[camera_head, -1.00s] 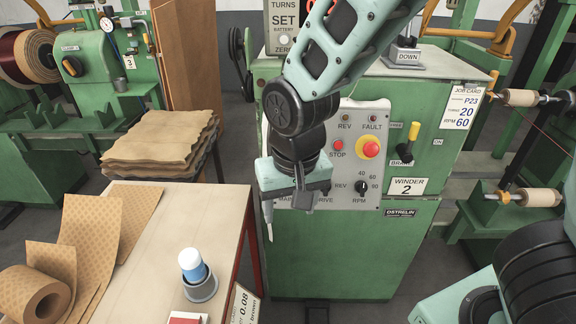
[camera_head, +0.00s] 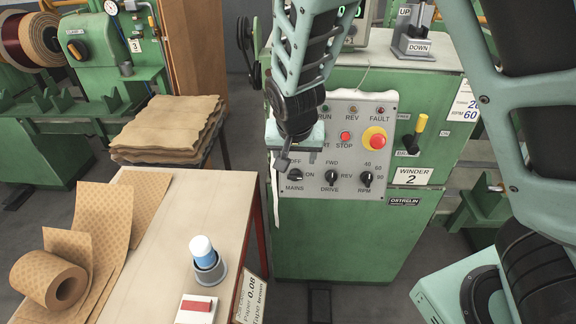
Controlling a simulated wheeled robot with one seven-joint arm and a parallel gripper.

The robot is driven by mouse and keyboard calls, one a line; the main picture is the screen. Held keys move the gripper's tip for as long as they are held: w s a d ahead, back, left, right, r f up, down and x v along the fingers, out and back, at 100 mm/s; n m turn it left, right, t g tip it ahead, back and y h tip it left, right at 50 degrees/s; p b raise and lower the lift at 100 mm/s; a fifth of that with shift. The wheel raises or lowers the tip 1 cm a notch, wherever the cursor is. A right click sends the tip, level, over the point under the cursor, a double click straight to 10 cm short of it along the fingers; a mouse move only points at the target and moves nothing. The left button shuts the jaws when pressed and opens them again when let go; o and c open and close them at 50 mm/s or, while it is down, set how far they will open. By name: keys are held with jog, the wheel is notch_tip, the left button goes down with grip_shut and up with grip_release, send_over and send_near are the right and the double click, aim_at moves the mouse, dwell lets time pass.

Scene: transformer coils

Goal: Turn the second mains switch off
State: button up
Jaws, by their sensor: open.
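The grey control panel (camera_head: 350,140) of the green winder marked 2 (camera_head: 410,176) faces me. Its mains switch (camera_head: 295,175) is a black rotary knob at the panel's lower left, between the OFF and ON marks. Its handle looks roughly level, toward ON. My gripper (camera_head: 281,166) is open and empty, in front of the panel's left side, just above and left of the mains knob in the picture. It covers the labels and lamps at the upper left. I cannot tell how far it is from the panel.
The drive knob (camera_head: 331,177), rpm knob (camera_head: 366,178) and red stop button (camera_head: 375,139) share the panel. A yellow-tipped lever (camera_head: 420,124) is to the right. A work table (camera_head: 195,215) at left holds a brown paper roll (camera_head: 48,279) and a blue-and-white container (camera_head: 205,252).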

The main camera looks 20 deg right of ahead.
aim_at(295, 176)
jog(key=x, duration=0.9)
jog(key=shift+f, duration=0.15)
jog(key=shift+c, duration=0.3)
jog(key=c, duration=0.9)
